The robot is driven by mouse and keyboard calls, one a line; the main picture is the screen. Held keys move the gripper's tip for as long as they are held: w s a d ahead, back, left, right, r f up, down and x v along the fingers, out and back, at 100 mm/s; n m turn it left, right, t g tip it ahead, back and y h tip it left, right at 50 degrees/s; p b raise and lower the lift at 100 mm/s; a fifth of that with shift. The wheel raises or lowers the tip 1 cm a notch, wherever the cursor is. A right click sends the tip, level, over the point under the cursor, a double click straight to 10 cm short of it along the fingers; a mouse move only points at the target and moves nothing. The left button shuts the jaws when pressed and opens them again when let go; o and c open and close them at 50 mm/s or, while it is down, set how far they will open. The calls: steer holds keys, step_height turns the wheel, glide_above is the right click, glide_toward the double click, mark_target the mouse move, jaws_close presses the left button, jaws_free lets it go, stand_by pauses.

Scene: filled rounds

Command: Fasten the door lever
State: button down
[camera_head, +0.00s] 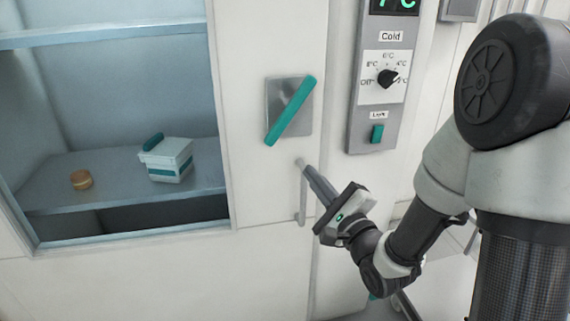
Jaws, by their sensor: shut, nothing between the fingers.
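The door lever (291,109) is a teal bar on a grey square plate (274,95) on the white door. It stands at a slant, its top end to the right and its lower end to the left. My gripper (302,166) is shut and empty. Its fingertips are just below the lever plate, by the upper end of a grey vertical door handle (301,205). The lever is apart from my gripper. I cannot tell whether the fingertips touch the handle.
Right of the lever is a grey control panel (368,125) with a black dial (387,78) and teal switch (377,133).

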steer(key=w+a+r, duration=0.3)
steer(key=w+a, duration=0.3)
steer(key=a, duration=0.1)
steer(key=shift+r, duration=0.25)
stand_by(0.3)
